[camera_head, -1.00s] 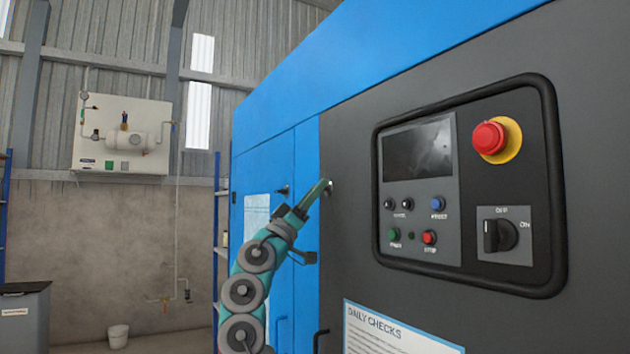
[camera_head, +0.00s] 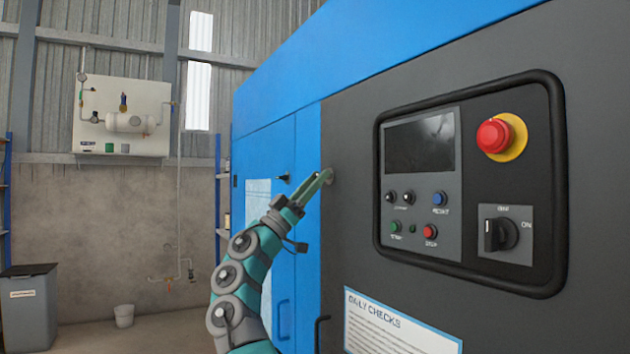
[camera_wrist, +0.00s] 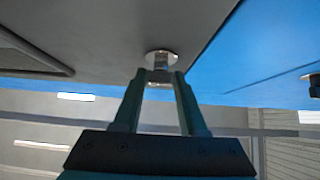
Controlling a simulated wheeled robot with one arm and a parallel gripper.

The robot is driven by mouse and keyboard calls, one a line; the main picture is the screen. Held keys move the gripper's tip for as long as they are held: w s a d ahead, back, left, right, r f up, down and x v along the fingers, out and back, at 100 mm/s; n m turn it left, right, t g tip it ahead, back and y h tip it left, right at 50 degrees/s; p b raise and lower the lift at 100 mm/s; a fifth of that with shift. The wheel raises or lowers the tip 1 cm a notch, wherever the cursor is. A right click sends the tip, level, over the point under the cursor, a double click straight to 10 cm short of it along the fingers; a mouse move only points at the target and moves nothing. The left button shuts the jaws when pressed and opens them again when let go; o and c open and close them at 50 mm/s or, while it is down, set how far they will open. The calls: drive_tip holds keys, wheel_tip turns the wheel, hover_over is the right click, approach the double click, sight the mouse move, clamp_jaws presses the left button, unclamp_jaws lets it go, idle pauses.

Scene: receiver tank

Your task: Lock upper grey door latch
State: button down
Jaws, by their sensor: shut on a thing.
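The upper grey door latch (camera_wrist: 160,56) is a small metal knob with a round base on the dark grey panel, close to the blue door's edge. In the wrist view its stem sits between the two fingertips of my gripper (camera_wrist: 158,78), which is shut on it. In the head view my gripper (camera_head: 322,180) reaches the grey panel at its left edge, and its fingers hide most of the latch. The grey door (camera_head: 350,240) looks flush with the cabinet; its exact gap cannot be told.
A control panel (camera_head: 468,185) with a red emergency button (camera_head: 496,136) is to the right of my gripper. A black handle (camera_head: 318,332) and a daily checks sheet (camera_head: 395,330) are below. A second latch (camera_head: 284,179) is on the blue door (camera_head: 268,150).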

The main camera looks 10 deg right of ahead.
drive_tip(key=shift+g, duration=0.3)
drive_tip(key=shift+c, duration=2.3)
unclamp_jaws()
drive_tip(key=b+v, duration=0.2)
drive_tip(key=v, duration=0.6)
drive_tip(key=shift+b, duration=0.35)
